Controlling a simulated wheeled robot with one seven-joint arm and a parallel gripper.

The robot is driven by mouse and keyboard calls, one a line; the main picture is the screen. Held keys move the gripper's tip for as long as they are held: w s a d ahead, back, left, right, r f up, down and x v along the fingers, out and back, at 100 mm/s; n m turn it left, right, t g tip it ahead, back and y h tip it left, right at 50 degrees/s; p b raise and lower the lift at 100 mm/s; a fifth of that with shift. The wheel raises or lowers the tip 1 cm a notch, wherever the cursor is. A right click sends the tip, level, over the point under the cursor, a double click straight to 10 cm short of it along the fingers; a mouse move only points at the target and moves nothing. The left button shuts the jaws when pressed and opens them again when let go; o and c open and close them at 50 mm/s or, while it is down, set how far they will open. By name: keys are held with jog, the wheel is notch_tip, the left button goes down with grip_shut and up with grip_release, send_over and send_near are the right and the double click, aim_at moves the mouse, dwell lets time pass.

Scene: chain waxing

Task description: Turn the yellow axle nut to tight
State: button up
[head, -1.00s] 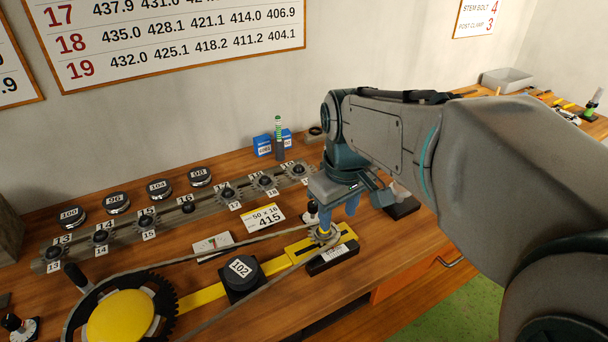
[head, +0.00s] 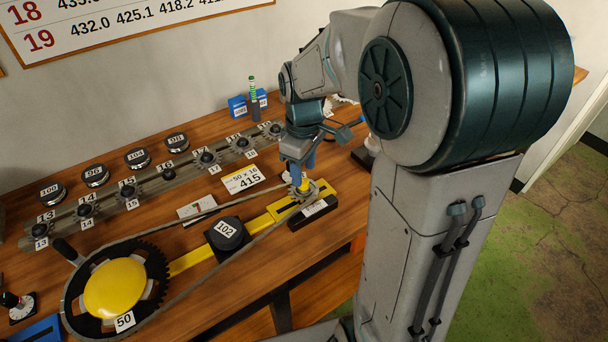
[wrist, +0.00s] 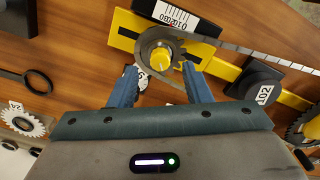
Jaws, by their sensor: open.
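The yellow axle nut (wrist: 161,57) sits at the centre of a small toothed sprocket (wrist: 149,36) at the end of a yellow bar (wrist: 125,39). In the head view the nut (head: 304,186) shows just below my gripper (head: 298,174). In the wrist view my gripper (wrist: 160,80) is open, its two blue fingers apart on either side of the nut's near side. I cannot tell whether they touch it. A chain (head: 172,237) runs from the sprocket to a large chainring (head: 157,270) with a yellow centre.
A black block marked 102 (head: 228,234) stands on the bar. A black scale block (head: 312,212) lies beside the sprocket. A rail with several small sprockets (head: 168,175) and a card reading 415 (head: 243,179) lie behind. Bare wood (head: 255,275) is in front.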

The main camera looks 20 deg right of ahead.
aim_at(304, 181)
jog(key=shift+f, duration=1.6)
grip_shut()
jog(key=shift+m, duration=0.4)
jog(key=m+b, duration=0.1)
jog(key=m, duration=0.2)
jog(key=shift+m, duration=0.3)
jog(key=m, duration=0.4)
jog(key=shift+m+b, duration=0.3)
jog(key=shift+m, duration=0.1)
